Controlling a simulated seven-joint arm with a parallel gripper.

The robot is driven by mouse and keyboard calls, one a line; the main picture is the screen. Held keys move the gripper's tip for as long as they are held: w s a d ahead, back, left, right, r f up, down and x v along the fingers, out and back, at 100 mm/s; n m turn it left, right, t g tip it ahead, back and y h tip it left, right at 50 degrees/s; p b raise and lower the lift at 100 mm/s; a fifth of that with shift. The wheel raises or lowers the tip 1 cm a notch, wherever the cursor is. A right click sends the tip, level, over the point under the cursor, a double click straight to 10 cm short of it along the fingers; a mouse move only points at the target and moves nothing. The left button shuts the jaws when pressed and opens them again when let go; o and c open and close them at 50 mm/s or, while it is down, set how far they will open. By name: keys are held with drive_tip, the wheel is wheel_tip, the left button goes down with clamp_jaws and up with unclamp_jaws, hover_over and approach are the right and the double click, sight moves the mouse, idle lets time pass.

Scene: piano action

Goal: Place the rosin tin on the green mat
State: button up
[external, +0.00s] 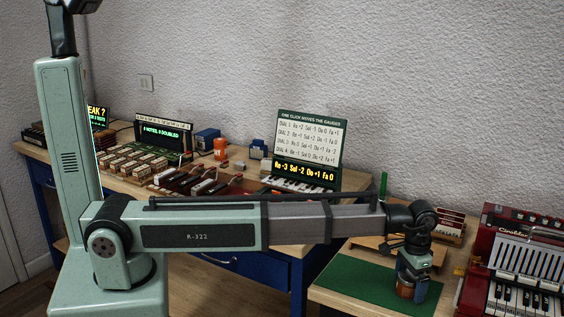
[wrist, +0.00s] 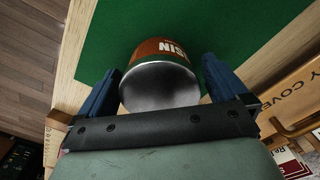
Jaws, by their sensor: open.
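The rosin tin (wrist: 160,82) has a brown-orange label with "SIN" readable and a bare silver end facing the wrist camera. In the external view the tin (external: 405,291) is upright over the green mat (external: 365,290) and appears to stand on it. The green mat (wrist: 235,25) also fills the background beyond the tin in the wrist view. My gripper (external: 407,281) is directly above and around the tin, pointing down. In the wrist view my gripper (wrist: 162,66) is open, one blue finger on each side of the tin, with a gap visible at the right finger.
A red accordion (external: 515,265) stands right of the mat. A wooden rack with cards (external: 447,224) is behind my gripper. The mat's left part is clear.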

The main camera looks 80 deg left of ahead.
wheel_tip(320, 180, up, 12)
drive_tip(key=shift+r, duration=0.15)
idle(0.5)
